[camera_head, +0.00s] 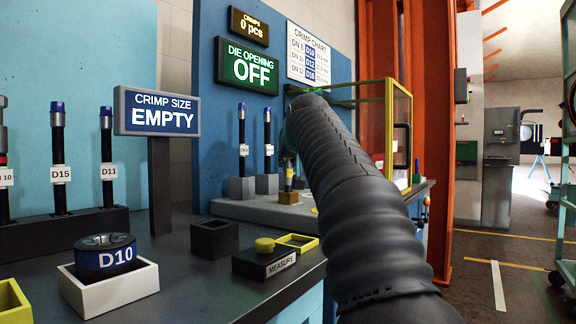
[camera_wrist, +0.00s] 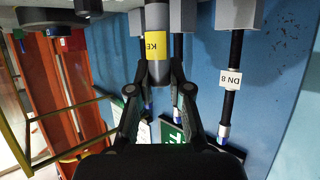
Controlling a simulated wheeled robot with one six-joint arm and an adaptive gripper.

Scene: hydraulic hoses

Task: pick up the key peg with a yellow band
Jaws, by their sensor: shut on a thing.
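The key peg (camera_wrist: 154,47) is a grey round peg with a yellow band lettered "KE…", seen in the wrist view. My gripper (camera_wrist: 158,74) is shut on it, one dark finger on each side, below the band in the picture. In the head view the key peg (camera_head: 289,173) is small and partly hidden by my arm. My gripper is mostly hidden behind my arm in the head view.
Hoses in grey blocks (camera_head: 242,189) stand close left of the peg; one tagged "DN 8" (camera_wrist: 231,78) shows in the wrist view. A yellow-framed guard (camera_head: 399,130) stands right.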

